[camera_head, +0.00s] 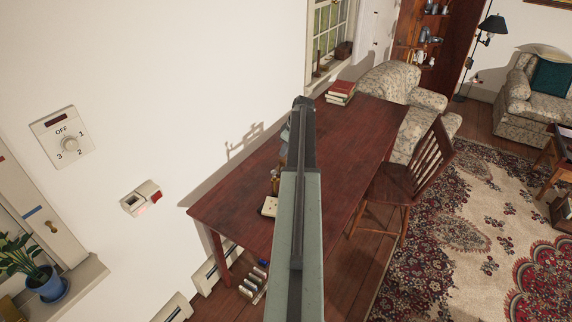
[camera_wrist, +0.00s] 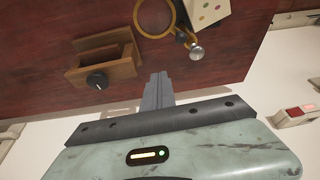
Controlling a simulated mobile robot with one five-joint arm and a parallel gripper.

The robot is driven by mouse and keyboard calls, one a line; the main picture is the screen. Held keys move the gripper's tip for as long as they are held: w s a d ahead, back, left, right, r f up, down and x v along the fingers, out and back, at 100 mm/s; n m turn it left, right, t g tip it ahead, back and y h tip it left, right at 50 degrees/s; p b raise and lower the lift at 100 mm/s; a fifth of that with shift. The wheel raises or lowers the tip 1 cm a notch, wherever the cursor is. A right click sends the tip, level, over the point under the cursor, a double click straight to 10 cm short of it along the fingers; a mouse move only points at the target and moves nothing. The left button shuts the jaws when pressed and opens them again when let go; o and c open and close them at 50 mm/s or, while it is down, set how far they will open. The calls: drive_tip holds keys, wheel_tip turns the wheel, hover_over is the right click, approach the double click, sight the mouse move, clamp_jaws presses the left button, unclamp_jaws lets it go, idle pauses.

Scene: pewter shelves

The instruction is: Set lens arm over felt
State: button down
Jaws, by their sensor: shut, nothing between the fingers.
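My gripper (camera_wrist: 158,88) is shut and empty in the wrist view, its grey fingers pointing over the dark red desktop near the wall-side edge. A brass ring (camera_wrist: 137,18), which looks like the lens arm's ring, lies beyond the fingertips at the top. A silver knob (camera_wrist: 197,52) on a dark joint is right of it. The gripper is apart from both. A cream block with coloured dots (camera_wrist: 207,12) is cut off at the top edge. I cannot make out which surface is the felt. In the head view my arm hides the gripper and part of the desk.
A wooden holder with a black knob (camera_wrist: 97,80) stands left of my fingers. In the head view the desk (camera_head: 355,130) has red books (camera_head: 340,90) at its far end and a chair (camera_head: 405,180) on the right. A wall box with a red switch (camera_head: 141,198) is left.

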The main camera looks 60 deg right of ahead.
drive_tip(key=b+x, duration=1)
drive_tip(key=x, duration=0.1)
drive_tip(key=s, duration=0.2)
drive_tip(key=s+r, duration=0.1)
drive_tip(key=s, duration=0.1)
drive_tip(key=shift+s+p, duration=0.15)
drive_tip(key=shift+p, duration=0.25)
drive_tip(key=shift+d, duration=0.1)
